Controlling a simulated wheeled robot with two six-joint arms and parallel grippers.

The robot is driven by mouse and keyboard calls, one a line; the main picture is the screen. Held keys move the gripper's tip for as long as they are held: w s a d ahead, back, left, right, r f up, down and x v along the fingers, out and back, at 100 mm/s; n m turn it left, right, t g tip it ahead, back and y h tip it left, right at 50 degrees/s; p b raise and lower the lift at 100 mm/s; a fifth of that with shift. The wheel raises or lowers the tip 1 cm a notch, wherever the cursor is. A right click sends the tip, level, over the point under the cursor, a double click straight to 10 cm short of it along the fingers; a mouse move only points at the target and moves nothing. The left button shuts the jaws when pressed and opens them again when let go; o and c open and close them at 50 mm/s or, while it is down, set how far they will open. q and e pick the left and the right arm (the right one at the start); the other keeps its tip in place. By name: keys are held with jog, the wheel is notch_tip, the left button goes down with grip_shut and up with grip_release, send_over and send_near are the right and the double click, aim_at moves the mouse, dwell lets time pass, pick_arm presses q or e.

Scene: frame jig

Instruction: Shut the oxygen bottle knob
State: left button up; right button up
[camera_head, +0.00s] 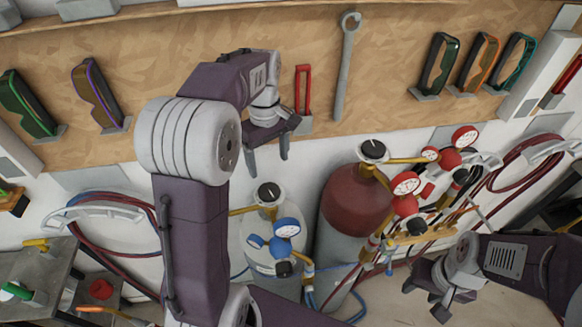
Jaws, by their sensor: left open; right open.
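A pale grey bottle (258,244) with blue gauges (286,228) stands at the lower middle, partly hidden by my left arm. It appears to be the oxygen bottle. Its round black knob (269,193) sits on top of the valve, with a light mark on it. My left gripper (267,157) is open and empty, fingers pointing down, just above this knob in the picture and apart from it. My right gripper (424,298) is open and empty at the lower right, away from the knob.
A dark red bottle (356,200) with red gauges (405,184) and its own black knob (373,150) stands right of the grey one. Hoses (110,208) hang on the wall. Goggles (97,94) and a wrench (346,65) hang on the wooden board behind.

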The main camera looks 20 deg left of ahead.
aim_at(269, 191)
pick_arm(q)
jog(key=s, duration=0.1)
jog(key=s+f, duration=0.1)
jog(key=s+d, duration=0.1)
jog(key=shift+s+f, duration=0.3)
jog(key=shift+f, duration=0.05)
jog(key=f, duration=0.2)
jog(key=w+f, duration=0.1)
jog(key=f, duration=0.1)
jog(key=w+f+p, duration=0.1)
jog(key=f, duration=0.1)
jog(key=shift+a+f, duration=0.25)
jog(key=shift+a, duration=0.05)
jog(key=shift+f, duration=0.15)
jog(key=shift+s+d, duration=0.15)
jog(key=shift+s, duration=0.35)
jog(key=shift+r, duration=0.2)
jog(key=shift+c, duration=0.6)
jog(key=shift+w+f, duration=0.1)
jog(key=shift+w, duration=0.1)
jog(key=c, duration=1)
jog(key=shift+c, duration=1.3)
pick_arm(e)
jog(key=shift+s+d+r, duration=0.3)
jog(key=shift+s+r, duration=0.4)
jog(key=shift+s, duration=0.25)
